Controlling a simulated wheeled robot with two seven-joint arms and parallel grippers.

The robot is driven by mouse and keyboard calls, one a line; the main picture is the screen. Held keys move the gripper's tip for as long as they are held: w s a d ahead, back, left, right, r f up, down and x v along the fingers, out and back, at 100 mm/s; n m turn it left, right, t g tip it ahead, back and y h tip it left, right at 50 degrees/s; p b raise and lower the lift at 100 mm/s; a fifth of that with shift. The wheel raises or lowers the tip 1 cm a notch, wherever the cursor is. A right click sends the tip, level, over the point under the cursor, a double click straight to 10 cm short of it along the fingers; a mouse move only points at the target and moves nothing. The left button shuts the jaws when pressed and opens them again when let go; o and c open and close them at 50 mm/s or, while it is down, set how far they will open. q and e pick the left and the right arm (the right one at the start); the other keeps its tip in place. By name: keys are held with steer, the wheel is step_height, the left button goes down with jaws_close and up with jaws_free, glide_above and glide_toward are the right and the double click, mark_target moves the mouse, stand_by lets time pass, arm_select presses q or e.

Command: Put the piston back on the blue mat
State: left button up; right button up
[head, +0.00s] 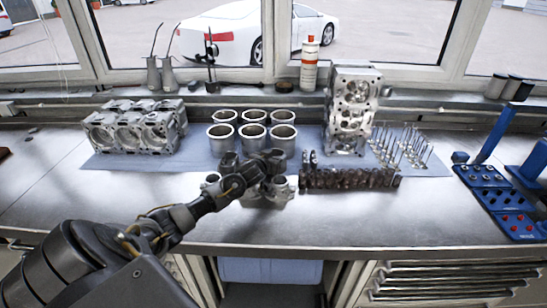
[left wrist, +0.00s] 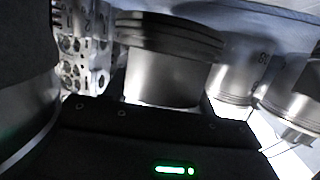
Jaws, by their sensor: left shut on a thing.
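My left gripper (head: 264,162) is over the front edge of the blue mat (head: 196,158), near the middle of the bench. It is shut on a metal piston (left wrist: 168,62), which shows ring grooves near its top in the left wrist view. In the head view the gripper and wrist mostly hide this piston. Other silver pistons (head: 279,188) stand close by on the steel bench in front of the mat. They also show right of the held piston in the left wrist view (left wrist: 242,68). My right gripper is in neither view.
Several cylinder liners (head: 283,140) stand on the mat behind the gripper. An engine block (head: 132,132) is at left, an upright cylinder head (head: 350,110) and valves (head: 402,150) at right. A dark camshaft-like part (head: 350,179) lies just right. The bench's left front is clear.

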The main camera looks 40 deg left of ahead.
arm_select(q)
steer(key=shift+s+d+f, duration=0.1)
steer(key=shift+s+f, duration=0.05)
steer(key=shift+f, duration=0.35)
steer(key=o, duration=1.3)
steer(key=shift+s+d+f, duration=0.1)
steer(key=shift+d+f, duration=0.05)
steer(key=shift+f, duration=0.2)
steer(key=shift+r, duration=0.65)
steer(key=shift+s+f, duration=0.15)
steer(key=shift+s, duration=0.15)
steer(key=v, duration=0.3)
steer(key=r+v, duration=0.1)
steer(key=v, duration=0.3)
steer(key=b+v, duration=0.1)
steer(key=v, duration=0.3)
steer(key=shift+r, duration=0.2)
steer(key=shift+w, duration=0.1)
